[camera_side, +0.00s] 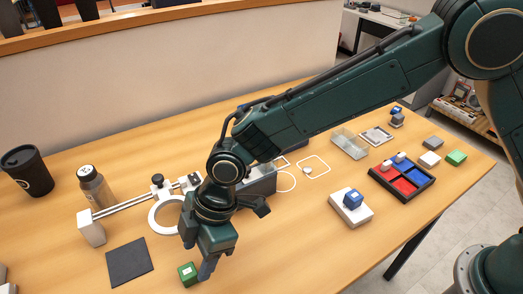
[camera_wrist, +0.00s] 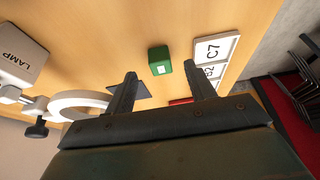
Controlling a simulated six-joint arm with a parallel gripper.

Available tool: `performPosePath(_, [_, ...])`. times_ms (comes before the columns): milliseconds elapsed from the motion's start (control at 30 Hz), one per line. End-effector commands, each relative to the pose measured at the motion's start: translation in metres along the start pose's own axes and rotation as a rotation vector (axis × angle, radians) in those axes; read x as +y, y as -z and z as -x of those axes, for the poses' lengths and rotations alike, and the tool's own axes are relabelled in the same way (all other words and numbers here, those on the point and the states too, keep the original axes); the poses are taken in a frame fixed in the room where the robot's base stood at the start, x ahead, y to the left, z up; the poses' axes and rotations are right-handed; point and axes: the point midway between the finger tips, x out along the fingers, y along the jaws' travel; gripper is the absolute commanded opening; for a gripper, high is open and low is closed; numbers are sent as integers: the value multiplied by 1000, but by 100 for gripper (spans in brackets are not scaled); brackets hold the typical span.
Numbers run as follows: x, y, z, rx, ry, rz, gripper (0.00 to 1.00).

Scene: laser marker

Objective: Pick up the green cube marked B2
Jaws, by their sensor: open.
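A green cube (camera_side: 187,273) sits on the table near its front edge, just below my gripper (camera_side: 197,257) in the side view. In the wrist view the green cube (camera_wrist: 159,60) has a white patch on one face; I cannot read a mark on it. My gripper (camera_wrist: 160,72) is open and empty, its two fingers pointing at the cube. The cube appears between the fingertips, slightly beyond them. Whether the fingers reach down beside it is unclear. A second green block (camera_side: 456,158) lies far off at the right of the table.
A dark square pad (camera_side: 129,262) and a white ring-shaped lamp (camera_side: 166,214) lie left of my gripper. A bottle (camera_side: 95,190) and black cup (camera_side: 27,171) stand further left. A red-and-blue tray (camera_side: 402,183) is at right.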

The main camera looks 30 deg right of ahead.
Motion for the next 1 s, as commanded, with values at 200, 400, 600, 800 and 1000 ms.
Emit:
performPosePath(200, [0,0,-25,-1,0,0,55])
performPosePath(400, [1,0,-33,0,-3,0,55])
performPosePath(600, [1,0,-33,0,-2,0,55])
performPosePath(800, [1,0,-33,0,-2,0,55])
performPosePath(1000, [1,0,-33,0,-2,0,25])
